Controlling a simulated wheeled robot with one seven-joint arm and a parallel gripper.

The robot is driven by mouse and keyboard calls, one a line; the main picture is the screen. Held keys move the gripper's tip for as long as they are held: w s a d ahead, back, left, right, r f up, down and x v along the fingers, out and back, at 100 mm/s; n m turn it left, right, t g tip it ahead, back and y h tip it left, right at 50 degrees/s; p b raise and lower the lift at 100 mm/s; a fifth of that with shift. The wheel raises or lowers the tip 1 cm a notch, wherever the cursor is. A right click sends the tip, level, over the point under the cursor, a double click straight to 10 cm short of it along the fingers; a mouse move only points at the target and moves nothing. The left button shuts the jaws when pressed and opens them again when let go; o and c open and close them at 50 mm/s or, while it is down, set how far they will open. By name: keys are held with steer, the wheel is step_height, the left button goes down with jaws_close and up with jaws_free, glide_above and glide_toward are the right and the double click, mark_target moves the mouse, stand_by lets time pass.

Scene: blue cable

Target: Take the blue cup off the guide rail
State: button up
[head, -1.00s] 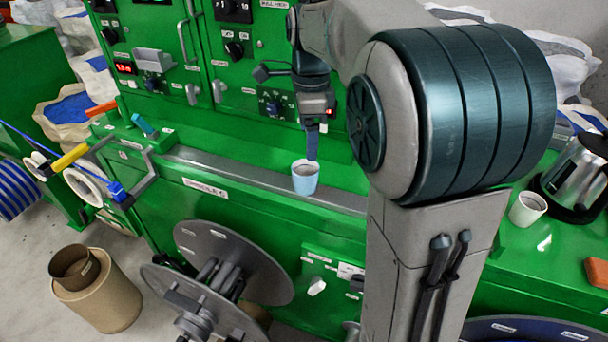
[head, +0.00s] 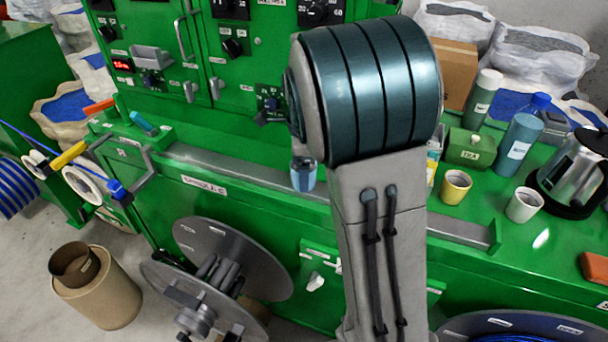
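The light blue cup (head: 303,178) is upright at the grey guide rail (head: 240,170) on the front edge of the green machine. Its right side is close to my arm's outline, and its upper part looks shaded. My arm's large dark joint and grey link stand in front of the area just right of the cup. My gripper is hidden behind them, so its fingers and any contact with the cup do not show.
Right of my arm stand a yellow cup (head: 455,187), a white cup (head: 524,205), a green box (head: 471,148), bottles (head: 516,145) and a steel kettle (head: 574,175). A clamp-like bracket (head: 135,170) is at the rail's left end. A cable reel (head: 225,265) sits below.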

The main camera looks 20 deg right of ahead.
step_height(320, 180, down, 2)
steer(key=c, duration=1.1)
